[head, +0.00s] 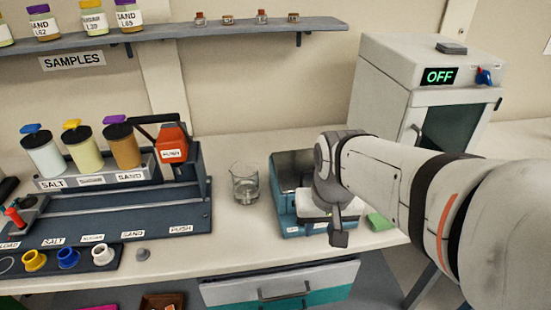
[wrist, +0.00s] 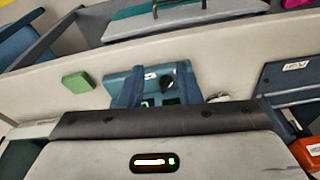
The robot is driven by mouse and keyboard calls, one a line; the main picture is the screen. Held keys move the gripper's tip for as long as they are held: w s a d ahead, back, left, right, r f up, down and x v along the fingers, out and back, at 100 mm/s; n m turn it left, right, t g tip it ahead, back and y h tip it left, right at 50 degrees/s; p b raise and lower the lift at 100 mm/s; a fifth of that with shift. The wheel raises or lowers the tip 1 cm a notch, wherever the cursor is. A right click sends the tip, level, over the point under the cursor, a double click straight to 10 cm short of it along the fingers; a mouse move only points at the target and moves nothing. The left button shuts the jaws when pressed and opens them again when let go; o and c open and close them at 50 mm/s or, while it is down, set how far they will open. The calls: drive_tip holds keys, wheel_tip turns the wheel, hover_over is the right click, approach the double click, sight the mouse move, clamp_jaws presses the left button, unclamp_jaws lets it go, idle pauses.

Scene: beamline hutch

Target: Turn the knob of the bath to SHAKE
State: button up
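The bath (head: 285,215) is a blue box with an open grey basin on the bench, partly hidden by my arm in the head view. Its blue front also shows in the wrist view (wrist: 114,82), with a white label and a small dark round knob (wrist: 166,84). My gripper (head: 340,236) points down at the front right of the bath. The knob's setting is too small to read.
A glass beaker (head: 245,185) stands left of the bath, and a green block (head: 378,221) lies right of it. A white cabinet (head: 385,75) with an OFF display stands at the back right. A dispenser rack (head: 120,220) fills the left. A drawer (head: 285,290) is below the bench edge.

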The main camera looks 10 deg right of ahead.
drive_tip(key=w+m, duration=0.2)
drive_tip(key=w, duration=0.2)
drive_tip(key=w+f+m+g, duration=0.1)
drive_tip(key=w+m, duration=0.1)
drive_tip(key=w, duration=0.2)
drive_tip(key=w+f+m+g+p, duration=0.1)
drive_tip(key=w+m, duration=0.1)
drive_tip(key=w, duration=0.2)
drive_tip(key=shift+d, duration=0.1)
drive_tip(key=shift+w+f+m, duration=0.15)
drive_tip(key=shift+f+m, duration=0.1)
drive_tip(key=shift+m, duration=0.05)
wheel_tip(320, 180, down, 7)
drive_tip(key=shift+f, duration=0.2)
drive_tip(key=shift+c, duration=0.4)
clamp_jaws()
